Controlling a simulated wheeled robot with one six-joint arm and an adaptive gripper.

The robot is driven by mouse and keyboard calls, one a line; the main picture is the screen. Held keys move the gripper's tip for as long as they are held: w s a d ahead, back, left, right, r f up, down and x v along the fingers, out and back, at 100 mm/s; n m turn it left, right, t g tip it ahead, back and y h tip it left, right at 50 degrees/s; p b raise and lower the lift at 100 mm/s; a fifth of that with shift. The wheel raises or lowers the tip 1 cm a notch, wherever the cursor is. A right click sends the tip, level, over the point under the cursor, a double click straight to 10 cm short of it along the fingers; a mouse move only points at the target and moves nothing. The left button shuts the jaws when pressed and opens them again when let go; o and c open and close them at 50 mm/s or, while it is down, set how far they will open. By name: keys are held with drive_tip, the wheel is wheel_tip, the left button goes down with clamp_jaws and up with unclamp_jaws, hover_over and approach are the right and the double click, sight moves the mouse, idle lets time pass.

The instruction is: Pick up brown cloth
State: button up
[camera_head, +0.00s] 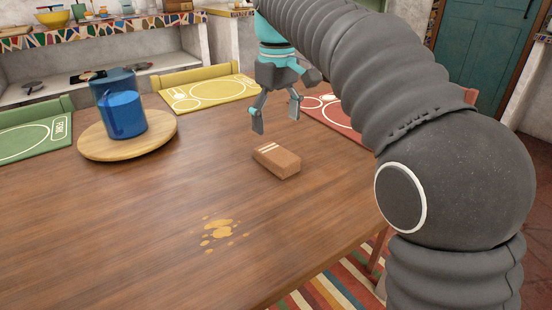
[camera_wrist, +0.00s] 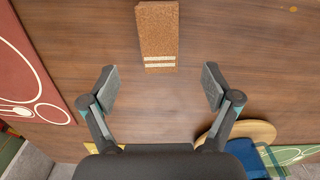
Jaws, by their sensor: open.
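The brown cloth (camera_head: 277,160) is a folded, block-shaped bundle with pale stripes near one end. It lies flat on the wooden table (camera_head: 150,225). In the wrist view the cloth (camera_wrist: 158,36) is at the top centre, its striped end towards my gripper. My gripper (camera_head: 275,119) is open and empty, above the table and just behind the cloth in the head view. In the wrist view its two fingers (camera_wrist: 160,88) are spread wide, and the cloth lies beyond them, not between them.
A blue pitcher (camera_head: 122,115) stands on a round wooden board (camera_head: 160,142) at the left. Green (camera_head: 35,138), yellow (camera_head: 208,92) and red (camera_head: 338,116) placemats lie along the far edge. A yellowish spill (camera_head: 217,232) marks the table front. The table around the cloth is clear.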

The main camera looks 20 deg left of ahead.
sight(276, 153)
drive_tip(key=f, duration=0.3)
drive_tip(key=f+b, duration=0.1)
drive_tip(key=f, duration=0.5)
drive_tip(key=shift+w+a, duration=0.2)
drive_tip(key=shift+w, duration=0.05)
drive_tip(key=shift+c, duration=0.4)
drive_tip(key=c, duration=1.2)
